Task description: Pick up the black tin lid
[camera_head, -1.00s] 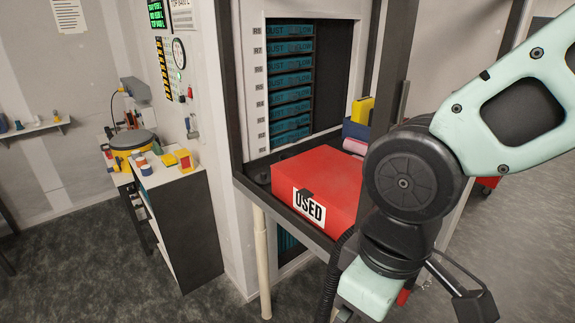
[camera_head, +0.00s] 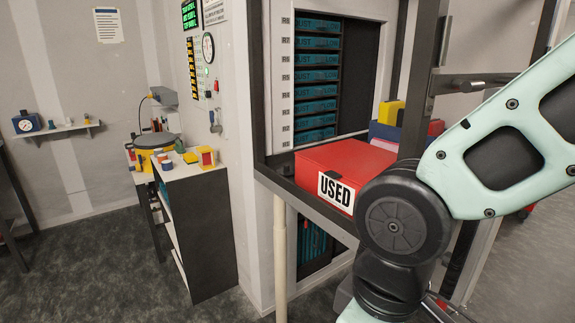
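I cannot pick out a black tin lid with certainty. A wide dark round disc (camera_head: 157,141) tops a yellow piece on the side bench at the left; I cannot tell whether it is a lid. A small dark shape (camera_head: 284,169) shows on the ledge left of the red box, too small to identify. My arm fills the right side of the view and runs out at the bottom edge. My gripper's fingertips do not show.
A red box (camera_head: 345,160) labelled USED sits on the dark-framed ledge before a rack of teal trays (camera_head: 318,75). Small yellow and red items stand on the side bench (camera_head: 205,225). A wall shelf (camera_head: 62,131) hangs at far left. Grey floor (camera_head: 95,265) is open at lower left.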

